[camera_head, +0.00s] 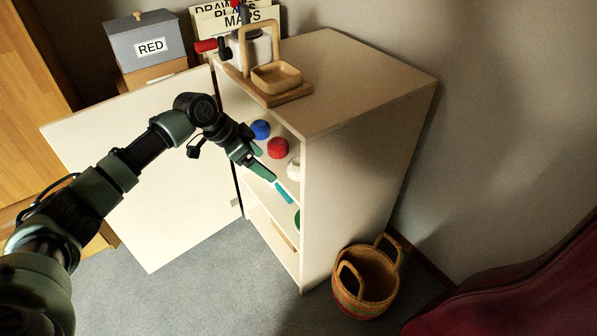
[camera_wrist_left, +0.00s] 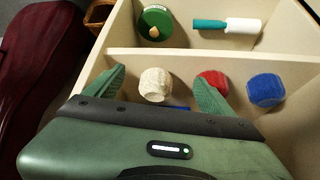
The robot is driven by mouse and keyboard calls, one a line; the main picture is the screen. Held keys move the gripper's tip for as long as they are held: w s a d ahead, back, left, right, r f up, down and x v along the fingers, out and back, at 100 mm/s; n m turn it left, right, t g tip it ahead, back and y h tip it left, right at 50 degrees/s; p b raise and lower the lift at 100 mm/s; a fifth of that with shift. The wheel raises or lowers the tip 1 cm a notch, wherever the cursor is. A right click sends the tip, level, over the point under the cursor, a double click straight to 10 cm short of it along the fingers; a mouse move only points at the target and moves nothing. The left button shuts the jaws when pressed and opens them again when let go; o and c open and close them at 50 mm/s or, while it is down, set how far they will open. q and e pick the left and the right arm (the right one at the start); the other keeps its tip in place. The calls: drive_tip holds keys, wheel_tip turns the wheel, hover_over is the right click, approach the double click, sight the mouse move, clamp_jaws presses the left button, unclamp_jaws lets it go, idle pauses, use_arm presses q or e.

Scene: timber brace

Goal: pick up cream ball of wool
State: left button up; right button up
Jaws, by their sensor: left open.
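The cream ball of wool (camera_head: 293,168) sits on the upper shelf inside the open cabinet, partly hidden by the cabinet's side panel in the head view. In the left wrist view the cream ball (camera_wrist_left: 155,84) lies between my left gripper's fingers, beyond their tips and nearer the left finger. My left gripper (camera_head: 265,162) is open at the cabinet's opening; its green fingers (camera_wrist_left: 160,85) also show in the wrist view, holding nothing. The red ball (camera_head: 278,148) and the blue ball (camera_head: 260,129) sit in a row with it. My right gripper is not in view.
The cabinet door (camera_head: 150,180) stands open to the left. Another compartment holds a teal-handled roller (camera_wrist_left: 228,25) and a green round item (camera_wrist_left: 155,22). A wooden tray (camera_head: 276,76) stands on the cabinet top. A woven basket (camera_head: 345,297) sits on the floor at right.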

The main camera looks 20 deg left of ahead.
sight(296, 162)
use_arm(q)
drive_tip(key=w+d, duration=0.2)
drive_tip(key=w+d+b, duration=0.1)
drive_tip(key=w+d, duration=0.1)
drive_tip(key=d, duration=0.1)
drive_tip(key=shift+w+d, duration=0.1)
drive_tip(key=shift+w, duration=0.15)
drive_tip(key=b+x, duration=0.1)
drive_tip(key=x, duration=0.1)
drive_tip(key=shift+w+d+f, duration=0.1)
drive_tip(key=shift+d+f, duration=0.2)
drive_tip(key=shift+x, duration=1.1)
drive_tip(key=shift+w, duration=0.1)
drive_tip(key=c, duration=1.5)
drive_tip(key=shift+o, duration=0.2)
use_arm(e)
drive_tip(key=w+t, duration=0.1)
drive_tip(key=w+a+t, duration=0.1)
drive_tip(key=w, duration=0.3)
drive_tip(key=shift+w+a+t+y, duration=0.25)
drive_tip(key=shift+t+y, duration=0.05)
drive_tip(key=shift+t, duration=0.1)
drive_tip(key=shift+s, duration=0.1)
